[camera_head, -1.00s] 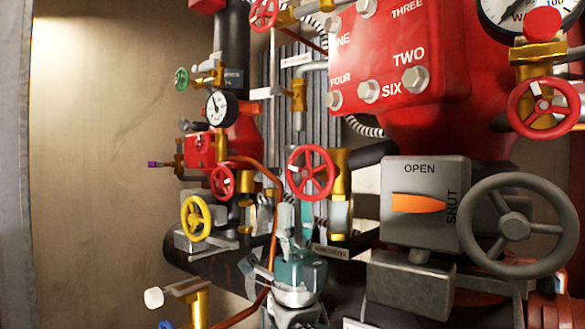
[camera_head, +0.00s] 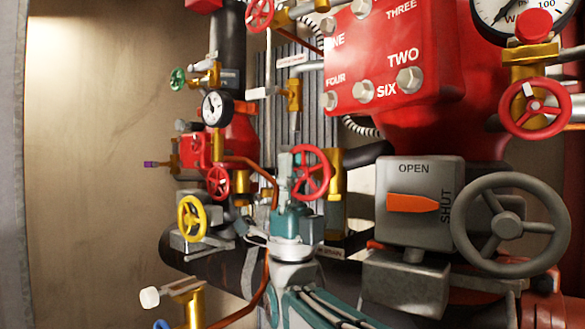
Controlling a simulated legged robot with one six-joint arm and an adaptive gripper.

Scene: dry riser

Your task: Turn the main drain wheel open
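Several handwheels are in view, and I cannot read a label that marks one as the main drain wheel. A red wheel (camera_head: 325,174) on a brass valve stands upright at the centre, closest in the picture to my gripper. My gripper (camera_head: 287,168) rises from my teal and grey wrist and overlaps the left edge of this red wheel. I cannot tell whether it touches the wheel, and its fingers are too small and overlapped to show their opening. A yellow wheel (camera_head: 192,219) and a smaller red wheel (camera_head: 218,182) are farther left.
A grey box (camera_head: 419,228) with an orange pointer between OPEN and SHUT and a large grey wheel (camera_head: 508,226) stand right. A red valve body (camera_head: 395,60) is above. A copper pipe (camera_head: 266,270) runs near my arm. The wall side at left is free.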

